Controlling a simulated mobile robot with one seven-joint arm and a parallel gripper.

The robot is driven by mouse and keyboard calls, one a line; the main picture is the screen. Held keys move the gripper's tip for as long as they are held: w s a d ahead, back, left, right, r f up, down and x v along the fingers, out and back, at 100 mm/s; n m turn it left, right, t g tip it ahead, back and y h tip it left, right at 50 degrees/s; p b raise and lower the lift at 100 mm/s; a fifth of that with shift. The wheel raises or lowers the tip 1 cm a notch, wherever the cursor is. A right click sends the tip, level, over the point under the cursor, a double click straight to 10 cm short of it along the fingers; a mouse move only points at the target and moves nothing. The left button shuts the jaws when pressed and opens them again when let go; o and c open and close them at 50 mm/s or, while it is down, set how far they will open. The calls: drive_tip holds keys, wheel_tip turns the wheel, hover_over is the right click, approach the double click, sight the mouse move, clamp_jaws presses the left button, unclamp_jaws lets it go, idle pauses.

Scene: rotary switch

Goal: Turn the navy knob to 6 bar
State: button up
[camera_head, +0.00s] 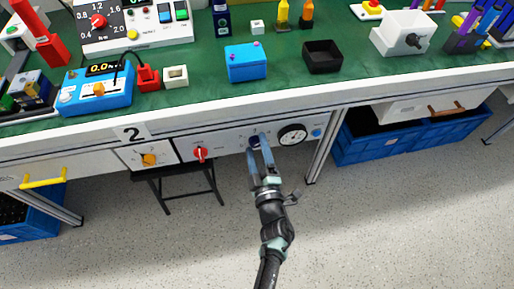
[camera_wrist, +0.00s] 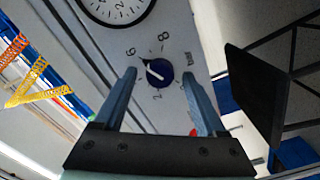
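The navy knob (camera_wrist: 160,72) sits on the grey front panel, with a white pointer line slanting to the upper left in the wrist view. A 6 lies to its upper left, an 8 above, "bar" to the upper right and a 2 below. The line points roughly towards the left side, near or just below the 6; the exact reading is unclear. My gripper (camera_wrist: 163,92) is open, one finger on each side of the knob. Contact with the knob cannot be made out. In the head view my gripper (camera_head: 260,150) reaches up to the panel, partly covering the knob (camera_head: 255,140).
A round gauge (camera_head: 292,134) is right of the knob, with a small blue part (camera_head: 317,132) beyond. A red knob (camera_head: 200,153) and an orange knob (camera_head: 149,160) are to the left. The green bench top (camera_head: 210,85) overhangs above; a black stool (camera_head: 180,170) stands below.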

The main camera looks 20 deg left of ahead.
drive_tip(key=shift+s, duration=0.1)
drive_tip(key=p+v, duration=0.3)
drive_tip(key=v, duration=1)
